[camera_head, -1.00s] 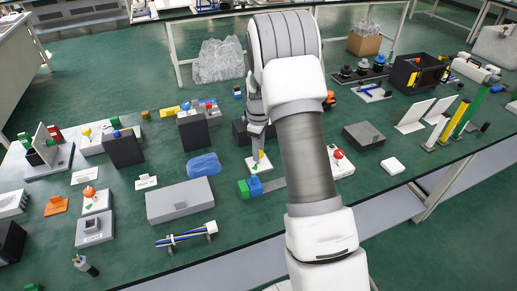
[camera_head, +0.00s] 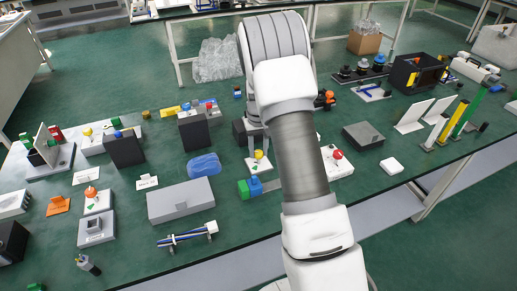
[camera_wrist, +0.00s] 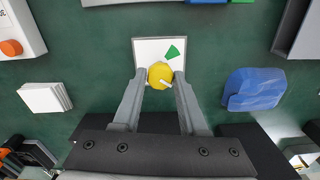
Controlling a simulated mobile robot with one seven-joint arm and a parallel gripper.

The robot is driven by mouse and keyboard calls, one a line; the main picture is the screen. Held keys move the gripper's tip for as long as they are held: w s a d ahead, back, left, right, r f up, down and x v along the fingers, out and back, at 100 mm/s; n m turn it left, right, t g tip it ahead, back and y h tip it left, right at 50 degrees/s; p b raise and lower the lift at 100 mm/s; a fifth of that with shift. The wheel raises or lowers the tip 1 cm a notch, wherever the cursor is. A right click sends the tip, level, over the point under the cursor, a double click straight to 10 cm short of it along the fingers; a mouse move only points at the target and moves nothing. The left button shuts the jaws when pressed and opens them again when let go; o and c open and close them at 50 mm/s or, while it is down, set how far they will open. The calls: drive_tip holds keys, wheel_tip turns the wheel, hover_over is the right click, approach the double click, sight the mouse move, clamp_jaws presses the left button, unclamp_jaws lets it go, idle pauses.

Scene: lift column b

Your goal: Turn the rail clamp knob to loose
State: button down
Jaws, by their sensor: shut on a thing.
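The yellow round knob (camera_wrist: 160,72) sits on a white square plate (camera_wrist: 147,47) with a green wedge mark (camera_wrist: 175,51) at its upper right. A short white line shows on the lower right of the knob, pointing away from the wedge. My gripper (camera_wrist: 160,77) has one finger on each side of the knob and is shut on it. In the head view the knob (camera_head: 258,155) shows just below my gripper (camera_head: 257,148), and the arm hides part of the area to its right.
Green and blue blocks (camera_head: 254,186) stand just in front of the plate. A red knob (camera_head: 337,154) on a white plate stands right of the arm. A dark box (camera_head: 240,131) is close behind.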

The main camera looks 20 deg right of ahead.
sight(259, 152)
drive_tip(key=m, duration=0.5)
drive_tip(key=shift+r+m+p, duration=0.1)
drive_tip(key=shift+m+p, duration=0.2)
drive_tip(key=shift+p, duration=0.1)
drive_tip(key=m+p, duration=0.1)
drive_tip(key=m, duration=0.4)
drive_tip(key=shift+m, duration=0.3)
drive_tip(key=shift+c, duration=2.2)
unclamp_jaws()
wheel_tip(259, 152, up, 17)
drive_tip(key=p, duration=0.1)
drive_tip(key=shift+r+p, duration=0.15)
drive_tip(key=shift+p, duration=0.25)
